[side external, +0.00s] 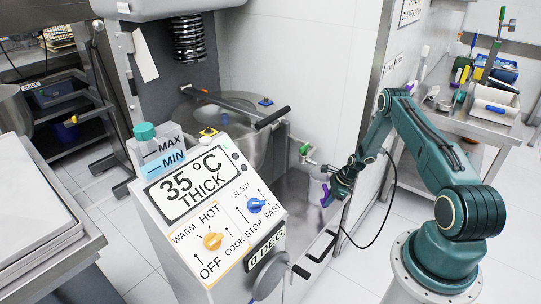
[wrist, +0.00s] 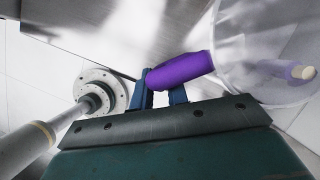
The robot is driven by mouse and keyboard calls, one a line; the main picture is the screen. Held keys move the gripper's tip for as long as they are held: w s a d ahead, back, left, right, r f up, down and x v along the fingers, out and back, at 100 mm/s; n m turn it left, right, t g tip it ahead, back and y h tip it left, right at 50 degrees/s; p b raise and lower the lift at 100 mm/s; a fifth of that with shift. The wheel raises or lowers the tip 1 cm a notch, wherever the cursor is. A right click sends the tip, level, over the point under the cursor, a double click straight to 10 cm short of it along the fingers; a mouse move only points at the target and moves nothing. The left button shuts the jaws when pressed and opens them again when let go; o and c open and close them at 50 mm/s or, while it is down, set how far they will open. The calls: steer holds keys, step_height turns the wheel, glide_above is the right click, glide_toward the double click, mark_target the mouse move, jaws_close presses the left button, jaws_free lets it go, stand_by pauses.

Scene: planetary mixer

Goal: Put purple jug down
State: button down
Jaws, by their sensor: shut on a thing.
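My gripper (side external: 333,192) is low beside the mixer, over the steel surface to the right of its control panel. In the wrist view my gripper (wrist: 162,86) is shut on the purple handle (wrist: 182,70) of the purple jug. The jug's clear body (wrist: 262,40) extends to the right of the handle and is cut off by the picture's edge. In the side view only a small purple part of the jug (side external: 325,194) shows at my fingertips. I cannot tell whether the jug touches the surface.
The steel surface (side external: 292,199) lies beside the control panel (side external: 212,215). A tap (side external: 306,153) sticks out just above and left of my gripper. The mixer bowl (side external: 225,125) stands behind. A cluttered steel table (side external: 470,118) stands at the back right.

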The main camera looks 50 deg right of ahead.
steer(key=shift+f, duration=0.45)
steer(key=c, duration=1.4)
jaws_free()
steer(key=shift+o, duration=0.2)
steer(key=v, duration=1.2)
steer(key=shift+w, duration=0.15)
